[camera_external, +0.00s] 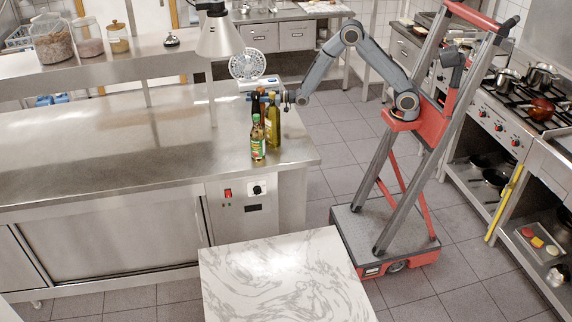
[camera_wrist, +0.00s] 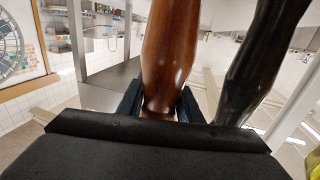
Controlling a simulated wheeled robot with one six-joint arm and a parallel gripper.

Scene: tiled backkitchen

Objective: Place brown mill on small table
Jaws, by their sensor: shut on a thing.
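The brown mill (camera_wrist: 170,55), glossy reddish wood, stands between the fingers of my gripper (camera_wrist: 160,108) in the wrist view. The fingers are shut on its lower visible part; its top runs out of the picture. In the external view my gripper (camera_external: 288,98) is at the right end of the steel counter, beside the bottles. The small table (camera_external: 280,270), with a white and grey marbled top, stands in the front middle and is empty.
A black mill (camera_wrist: 265,60) stands close right of the brown one. A green-labelled bottle (camera_external: 258,142) and an oil bottle (camera_external: 272,125) stand on the steel counter (camera_external: 120,150). A white fan (camera_external: 247,64) is behind them, and a lamp (camera_external: 219,38) hangs above.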

